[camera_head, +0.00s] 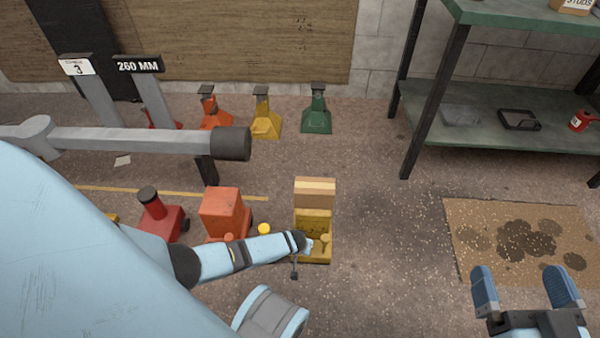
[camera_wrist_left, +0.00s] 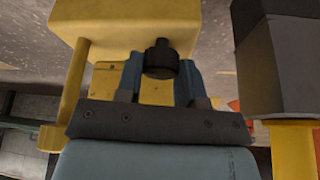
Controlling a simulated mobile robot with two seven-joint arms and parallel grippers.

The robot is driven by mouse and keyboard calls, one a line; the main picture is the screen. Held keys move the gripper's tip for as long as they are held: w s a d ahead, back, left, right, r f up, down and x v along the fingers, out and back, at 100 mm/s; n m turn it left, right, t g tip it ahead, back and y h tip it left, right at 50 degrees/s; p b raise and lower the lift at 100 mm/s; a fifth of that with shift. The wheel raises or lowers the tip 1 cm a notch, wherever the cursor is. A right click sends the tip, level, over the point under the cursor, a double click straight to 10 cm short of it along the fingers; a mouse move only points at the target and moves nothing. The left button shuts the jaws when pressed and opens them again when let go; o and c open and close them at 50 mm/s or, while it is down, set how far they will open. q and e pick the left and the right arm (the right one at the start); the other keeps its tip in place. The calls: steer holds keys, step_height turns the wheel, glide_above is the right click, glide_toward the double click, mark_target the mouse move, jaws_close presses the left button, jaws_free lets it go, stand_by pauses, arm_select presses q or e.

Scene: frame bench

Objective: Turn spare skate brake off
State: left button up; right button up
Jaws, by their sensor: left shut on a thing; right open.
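A yellow skate (camera_head: 327,260) stands on the floor near the middle of the head view, with yellow uprights at its front. My left gripper (camera_head: 307,246) reaches it from the left and partly hides it. In the left wrist view, the blue fingers of my left gripper (camera_wrist_left: 160,82) are shut on a black knob (camera_wrist_left: 161,58) in front of the yellow body (camera_wrist_left: 115,30). I take this knob for the brake; its on or off position cannot be told. My right gripper (camera_head: 527,290) is open and empty, low at the right.
A cardboard box (camera_head: 315,191) sits at the back of the yellow skate. An orange skate (camera_head: 221,212) and a red one (camera_head: 160,215) stand to the left. Green shelving (camera_head: 500,130) and a stained mat (camera_head: 465,215) are at the right. Jack stands (camera_head: 316,112) line the back.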

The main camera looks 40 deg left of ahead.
arm_select(q)
steer(key=m+h, duration=0.1)
steer(key=m, duration=0.1)
steer(key=shift+a+m, duration=0.1)
steer(key=shift+m, duration=0.3)
steer(key=shift+f+m+h, duration=0.1)
steer(key=shift+m+h, duration=0.4)
steer(key=shift+m, duration=0.7)
steer(key=shift+m+h+b, duration=0.4)
steer(key=shift+m+b, duration=0.4)
steer(key=shift+m, duration=0.4)
arm_select(e)
steer(key=shift+w+d+f+n, duration=0.2)
steer(key=shift+w+n, duration=0.15)
steer(key=shift+n, duration=0.15)
steer(key=shift+r+t, duration=0.1)
steer(key=shift+t, duration=0.2)
arm_select(q)
steer(key=shift+b, duration=0.3)
arm_select(e)
steer(key=shift+r, duration=0.4)
